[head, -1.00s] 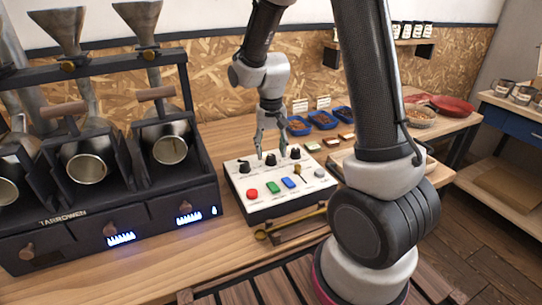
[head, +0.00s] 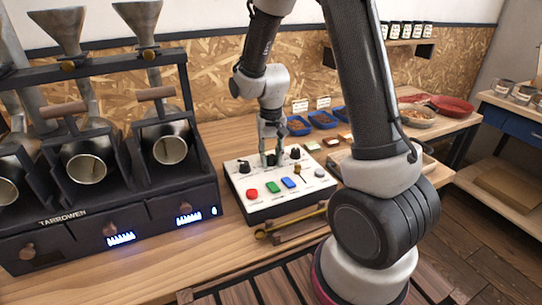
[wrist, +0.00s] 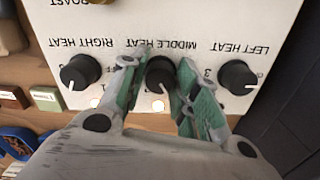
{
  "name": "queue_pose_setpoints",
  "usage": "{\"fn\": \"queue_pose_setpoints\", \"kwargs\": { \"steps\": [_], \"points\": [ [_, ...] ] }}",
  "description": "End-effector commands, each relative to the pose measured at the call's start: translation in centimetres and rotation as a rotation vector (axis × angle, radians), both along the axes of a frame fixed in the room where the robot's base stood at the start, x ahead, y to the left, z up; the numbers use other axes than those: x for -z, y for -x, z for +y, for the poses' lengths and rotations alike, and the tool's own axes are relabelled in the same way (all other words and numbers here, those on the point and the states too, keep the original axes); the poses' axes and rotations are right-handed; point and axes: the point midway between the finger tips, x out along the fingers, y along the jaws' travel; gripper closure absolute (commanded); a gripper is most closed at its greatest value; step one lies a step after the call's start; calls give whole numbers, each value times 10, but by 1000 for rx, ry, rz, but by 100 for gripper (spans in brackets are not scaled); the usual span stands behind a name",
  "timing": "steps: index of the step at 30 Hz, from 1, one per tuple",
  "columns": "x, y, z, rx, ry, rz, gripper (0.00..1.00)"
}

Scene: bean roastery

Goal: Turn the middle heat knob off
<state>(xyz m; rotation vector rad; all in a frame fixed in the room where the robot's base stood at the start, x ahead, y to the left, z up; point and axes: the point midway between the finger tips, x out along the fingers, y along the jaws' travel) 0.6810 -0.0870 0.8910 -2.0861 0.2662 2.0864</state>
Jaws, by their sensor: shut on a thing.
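My gripper (head: 270,161) reaches down to the white control panel (head: 284,205) on the bench. In the wrist view its green-padded fingers (wrist: 158,88) are shut on the black middle heat knob (wrist: 160,72), one on each side. That knob's white pointer aims toward the bottom of the wrist picture. In the head view the fingers mostly hide it. The right heat knob (wrist: 80,72) and left heat knob (wrist: 238,77) flank it, apart from the fingers. The wrist view shows the labels upside down.
The dark roaster (head: 100,215) stands to the left, with blue flames showing at two places. Blue trays (head: 321,120) lie behind the panel.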

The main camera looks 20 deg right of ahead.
Motion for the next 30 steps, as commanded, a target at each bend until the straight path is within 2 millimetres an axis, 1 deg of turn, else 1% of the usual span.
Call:
{"fn": "queue_pose_setpoints", "kwargs": {
  "steps": [5,11,30],
  "points": [
    [0,0,0,-46,0,0,93],
    [0,0,0,-168,0,0,93],
    [0,0,0,-751,0,-1,93]
  ]
}}
